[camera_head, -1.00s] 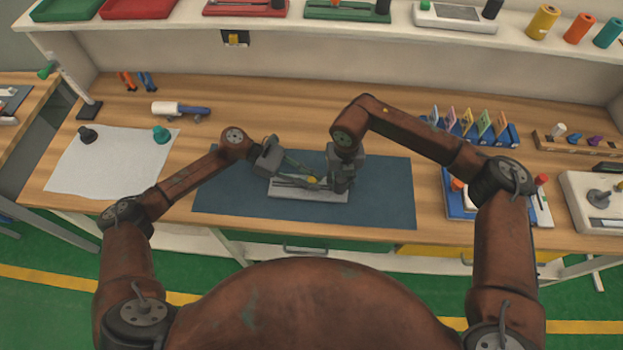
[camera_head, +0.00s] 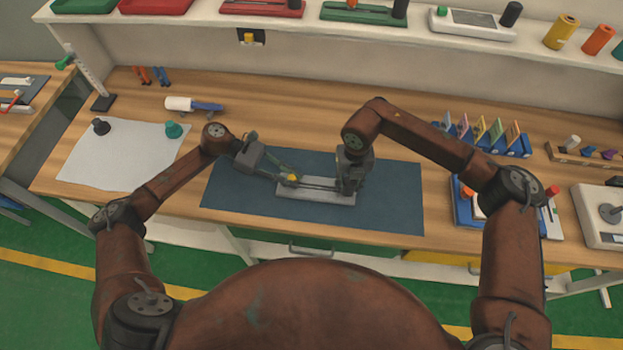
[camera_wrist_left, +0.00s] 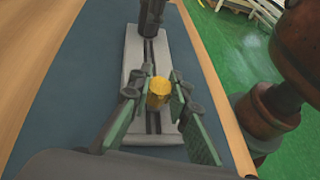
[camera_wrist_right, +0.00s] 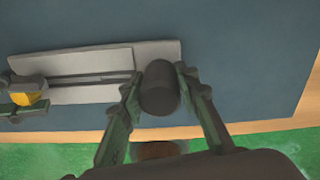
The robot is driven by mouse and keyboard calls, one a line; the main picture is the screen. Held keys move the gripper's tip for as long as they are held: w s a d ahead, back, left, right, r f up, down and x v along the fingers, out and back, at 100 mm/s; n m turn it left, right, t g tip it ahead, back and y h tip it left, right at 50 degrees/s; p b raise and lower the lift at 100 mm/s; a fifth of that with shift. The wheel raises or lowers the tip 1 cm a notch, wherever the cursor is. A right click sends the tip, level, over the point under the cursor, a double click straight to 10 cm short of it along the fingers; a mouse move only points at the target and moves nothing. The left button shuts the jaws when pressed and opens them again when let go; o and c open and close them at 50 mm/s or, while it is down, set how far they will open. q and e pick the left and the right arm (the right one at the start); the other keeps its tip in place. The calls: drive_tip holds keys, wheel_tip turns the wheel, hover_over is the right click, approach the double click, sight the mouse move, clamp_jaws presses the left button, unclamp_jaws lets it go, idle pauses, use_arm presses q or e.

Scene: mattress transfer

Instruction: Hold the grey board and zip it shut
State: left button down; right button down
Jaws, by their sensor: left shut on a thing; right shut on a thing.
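The grey board (camera_head: 318,197) lies flat on the blue mat, with a dark zip track along it. A yellow zip tab (camera_wrist_left: 158,88) stands on the track near the board's left end in the head view. My left gripper (camera_head: 288,177) is shut on the yellow tab, its fingers on either side of it. A dark round post (camera_wrist_right: 160,88) stands at the board's right end. My right gripper (camera_head: 348,187) is shut on this post. The fingers partly hide the tab in the head view, and the right gripper hides the post there.
The blue mat (camera_head: 390,205) has free room around the board. A white sheet (camera_head: 115,165) with two small knobs lies to the left. A blue holder (camera_head: 508,145) with coloured cards and a blue tray (camera_head: 470,212) stand to the right. A shelf runs along the back.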

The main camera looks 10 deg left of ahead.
use_arm(q)
drive_tip(key=shift+a, duration=1.3)
use_arm(e)
drive_tip(key=shift+d, duration=0.1)
use_arm(q)
drive_tip(key=c, duration=1.8)
unclamp_jaws()
drive_tip(key=shift+o, duration=0.2)
drive_tip(key=v, duration=1.2)
drive_tip(key=shift+w, duration=0.1)
use_arm(e)
drive_tip(key=c, duration=1.4)
unclamp_jaws()
